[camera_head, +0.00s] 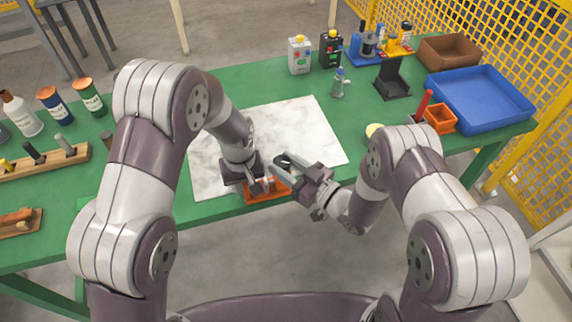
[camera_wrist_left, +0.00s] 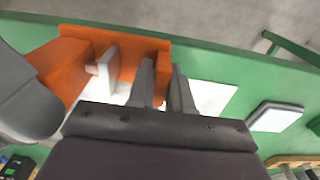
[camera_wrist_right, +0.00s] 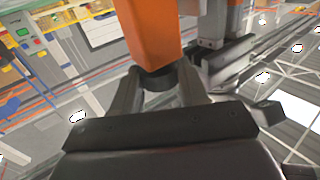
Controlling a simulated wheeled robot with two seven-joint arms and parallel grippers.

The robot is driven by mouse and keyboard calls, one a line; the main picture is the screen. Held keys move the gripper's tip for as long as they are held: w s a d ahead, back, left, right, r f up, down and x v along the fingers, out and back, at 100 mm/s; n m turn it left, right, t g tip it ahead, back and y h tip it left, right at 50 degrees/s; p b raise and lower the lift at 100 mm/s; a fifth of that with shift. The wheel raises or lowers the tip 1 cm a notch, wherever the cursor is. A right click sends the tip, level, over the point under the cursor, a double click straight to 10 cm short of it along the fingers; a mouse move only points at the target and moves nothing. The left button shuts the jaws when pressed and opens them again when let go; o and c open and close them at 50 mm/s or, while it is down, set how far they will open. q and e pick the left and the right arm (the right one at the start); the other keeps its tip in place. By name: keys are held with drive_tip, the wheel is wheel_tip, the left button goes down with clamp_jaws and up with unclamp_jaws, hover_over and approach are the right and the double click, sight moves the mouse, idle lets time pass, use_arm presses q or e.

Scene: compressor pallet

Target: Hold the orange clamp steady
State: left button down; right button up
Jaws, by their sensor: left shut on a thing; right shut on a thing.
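The orange clamp (camera_head: 256,194) is at the front edge of the white marble-look sheet, partly hidden by my grippers. My left gripper (camera_head: 262,188) is shut on it from above. In the left wrist view the orange clamp (camera_wrist_left: 72,62) has a pale pad, and the left fingers (camera_wrist_left: 164,80) are close together over its plate. My right gripper (camera_head: 280,162) comes in from the right, shut. In the right wrist view its fingers (camera_wrist_right: 155,85) close around a dark round part under an orange bar (camera_wrist_right: 150,32) of the clamp. The exact contact is partly hidden.
The marble-look sheet (camera_head: 300,130) lies on the green table (camera_head: 230,86). A blue tray (camera_head: 490,112), brown bin (camera_head: 450,50), small orange box (camera_head: 440,118) and black stand (camera_head: 391,82) are at right. Bottles and wooden racks (camera_head: 50,165) are at left. Yellow fencing (camera_head: 535,75) stands behind.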

drive_tip(key=shift+d+n+g+y, duration=0.1)
drive_tip(key=shift+n+g+y, duration=0.2)
drive_tip(key=shift+g, duration=0.1)
drive_tip(key=o, duration=0.8)
drive_tip(key=v, duration=1.2)
